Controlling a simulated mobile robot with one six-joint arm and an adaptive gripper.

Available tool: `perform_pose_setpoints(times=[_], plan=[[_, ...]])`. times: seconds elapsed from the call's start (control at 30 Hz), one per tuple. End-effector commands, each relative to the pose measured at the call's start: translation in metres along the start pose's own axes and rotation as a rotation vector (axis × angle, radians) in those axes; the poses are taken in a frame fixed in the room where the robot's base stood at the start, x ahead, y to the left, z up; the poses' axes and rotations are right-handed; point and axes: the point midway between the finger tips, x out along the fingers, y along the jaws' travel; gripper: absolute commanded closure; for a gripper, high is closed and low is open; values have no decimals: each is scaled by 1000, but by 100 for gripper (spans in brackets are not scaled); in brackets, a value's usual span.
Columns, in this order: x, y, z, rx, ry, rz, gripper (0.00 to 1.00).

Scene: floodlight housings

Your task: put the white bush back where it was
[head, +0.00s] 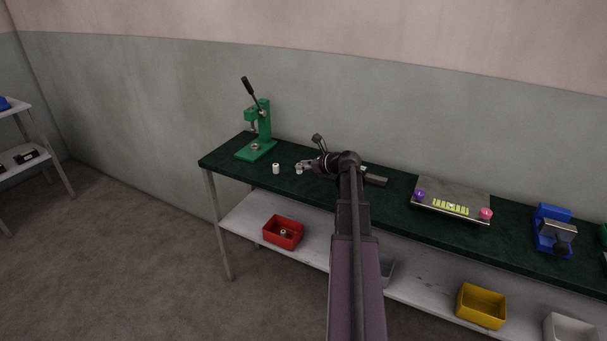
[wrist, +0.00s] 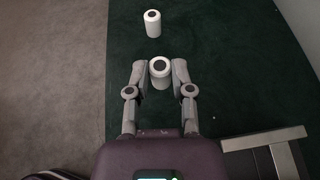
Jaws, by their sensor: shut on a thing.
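My gripper (wrist: 159,80) is shut on a white bush (wrist: 160,74), a short white cylinder with a dark hole in its top, between the two fingertips in the wrist view. In the head view my gripper (head: 301,165) is over the dark green bench top, and the held bush (head: 299,171) shows small at its fingertips. It looks upright, at or just above the bench surface; I cannot tell whether it touches. A second white bush (wrist: 152,23) stands upright beyond it in the wrist view, and left of it in the head view (head: 276,169).
A green lever press (head: 258,140) stands on the bench (head: 226,164) behind the bushes. To the right are a grey plate with purple and pink knobs (head: 452,195) and a blue fixture (head: 553,230). A red bin (head: 283,232) and a yellow bin (head: 481,305) sit on the lower shelf.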

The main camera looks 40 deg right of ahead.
Motion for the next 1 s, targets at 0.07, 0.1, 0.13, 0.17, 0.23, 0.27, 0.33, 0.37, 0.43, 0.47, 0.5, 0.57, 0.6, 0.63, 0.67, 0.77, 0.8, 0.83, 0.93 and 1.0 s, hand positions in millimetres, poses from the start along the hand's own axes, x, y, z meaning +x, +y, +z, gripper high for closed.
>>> perform_pose_setpoints(times=[0.07,0.1,0.13,0.17,0.23,0.27,0.33,0.37,0.43,0.47,0.5,0.57,0.6,0.63,0.67,0.77,0.8,0.83,0.93,1.0], plan=[[4,0,-9,0,0,0,100],[5,0,-12,0,0,0,100],[6,0,-15,0,0,0,100],[7,0,-17,0,0,0,100],[9,0,-21,0,0,0,100],[10,0,-23,0,0,1,100],[11,0,-25,0,0,1,100],[11,0,-26,0,0,1,100],[11,0,-26,0,0,1,100],[11,0,-26,0,0,1,100],[11,0,-26,0,0,1,100],[11,0,-26,0,0,1,100],[11,0,-26,0,0,1,100],[11,1,-26,0,0,1,100],[11,0,-26,0,0,1,100],[11,1,-26,0,0,1,100],[12,1,-27,0,0,1,100],[12,1,-28,0,0,1,100],[13,1,-30,0,0,1,100],[12,1,-28,0,0,1,49]])
